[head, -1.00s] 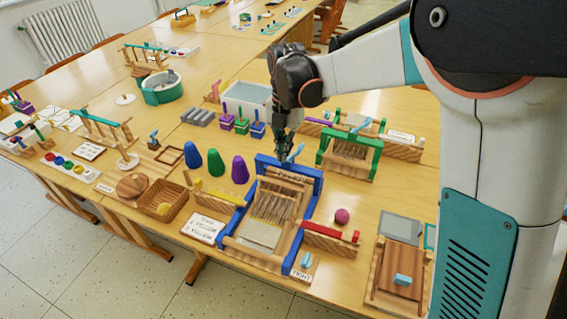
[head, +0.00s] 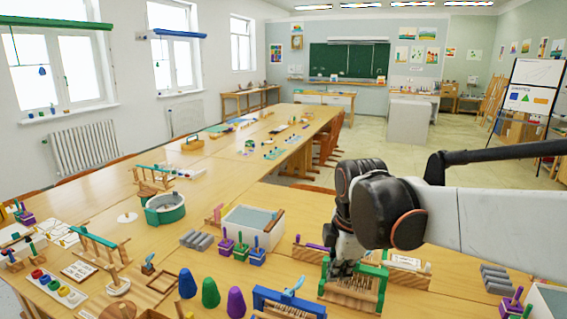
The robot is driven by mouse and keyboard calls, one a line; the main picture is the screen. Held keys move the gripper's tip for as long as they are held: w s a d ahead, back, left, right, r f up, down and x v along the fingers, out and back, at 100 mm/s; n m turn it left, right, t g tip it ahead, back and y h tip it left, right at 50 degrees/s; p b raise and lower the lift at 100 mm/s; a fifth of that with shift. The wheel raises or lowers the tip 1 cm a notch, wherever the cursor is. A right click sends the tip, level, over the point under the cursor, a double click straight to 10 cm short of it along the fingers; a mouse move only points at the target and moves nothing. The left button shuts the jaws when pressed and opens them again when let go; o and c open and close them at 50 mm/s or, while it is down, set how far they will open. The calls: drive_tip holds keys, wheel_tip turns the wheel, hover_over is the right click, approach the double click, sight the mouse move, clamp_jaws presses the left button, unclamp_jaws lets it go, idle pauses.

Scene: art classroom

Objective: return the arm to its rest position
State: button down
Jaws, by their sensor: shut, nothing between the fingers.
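My arm reaches in from the right in the head view, and its wrist is over the near table. My gripper (head: 343,268) points down at the green-framed loom (head: 378,283), in front of or just above its top bar. I cannot tell whether it touches the loom. Its fingers are small and partly hidden, and they look closed with nothing held. The blue-framed loom (head: 290,303) stands to the left of the gripper, cut off by the bottom edge, with a light-blue piece (head: 293,288) on its top bar.
Blue, green and purple cones (head: 210,293) stand left of the blue loom. A white bin (head: 251,225) and small peg blocks (head: 241,251) stand behind them. A teal round tub (head: 165,208) is farther left. An easel (head: 527,100) stands at the right; the open floor lies beyond the tables.

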drive_tip(key=s+d+m+t, duration=0.2)
drive_tip(key=s+d+m, duration=0.1)
drive_tip(key=s+m, duration=0.5)
drive_tip(key=s+d+f+m+t, duration=0.1)
drive_tip(key=s+d+m, duration=0.3)
drive_tip(key=s+m, duration=0.4)
drive_tip(key=m+t, duration=0.1)
drive_tip(key=m, duration=0.1)
drive_tip(key=shift+d+f+m+t, duration=0.15)
drive_tip(key=shift+m+t, duration=0.25)
idle(0.4)
